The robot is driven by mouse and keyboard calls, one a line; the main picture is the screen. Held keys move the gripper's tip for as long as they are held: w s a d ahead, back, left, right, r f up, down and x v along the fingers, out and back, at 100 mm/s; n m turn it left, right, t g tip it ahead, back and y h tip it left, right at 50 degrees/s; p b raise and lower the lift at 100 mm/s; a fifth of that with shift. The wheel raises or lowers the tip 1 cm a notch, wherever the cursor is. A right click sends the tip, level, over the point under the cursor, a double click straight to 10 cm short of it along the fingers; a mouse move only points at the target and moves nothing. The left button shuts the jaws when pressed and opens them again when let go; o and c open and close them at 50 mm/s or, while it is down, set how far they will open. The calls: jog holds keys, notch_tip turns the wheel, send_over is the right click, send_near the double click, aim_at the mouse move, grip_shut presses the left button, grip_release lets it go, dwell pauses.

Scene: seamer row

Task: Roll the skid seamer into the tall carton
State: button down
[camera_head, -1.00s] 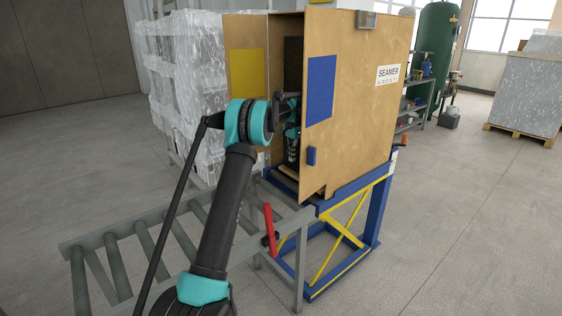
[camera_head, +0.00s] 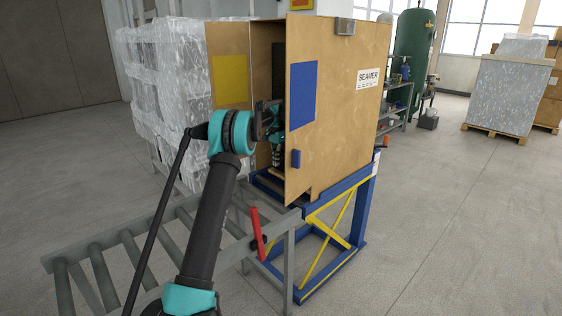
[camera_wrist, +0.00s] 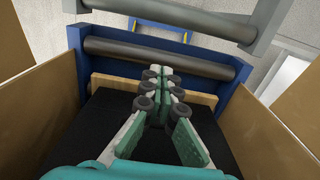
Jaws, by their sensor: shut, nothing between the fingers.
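The tall carton (camera_head: 345,100), marked SEAMER, stands upright on a blue lift table (camera_head: 352,205), its open side facing my arm. My gripper (camera_head: 277,158) points down in the opening; the front panel partly hides it. In the wrist view my gripper (camera_wrist: 165,75) has its fingertips together, with nothing between them, above a black surface (camera_wrist: 70,130). That surface has a wooden edge (camera_wrist: 112,86) and lies between the carton walls. It may be part of the skid seamer, which I cannot make out whole. I cannot tell whether the fingers touch it.
A grey roller conveyor (camera_head: 120,245) meets the lift table at the left front, with a red lever (camera_head: 257,233) at its end. Wrapped goods (camera_head: 165,75) stand behind the carton. A green tank (camera_head: 412,48) stands at the back right.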

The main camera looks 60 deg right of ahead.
notch_tip(320, 180, up, 10)
dwell(0.4)
jog(key=shift+a, duration=0.1)
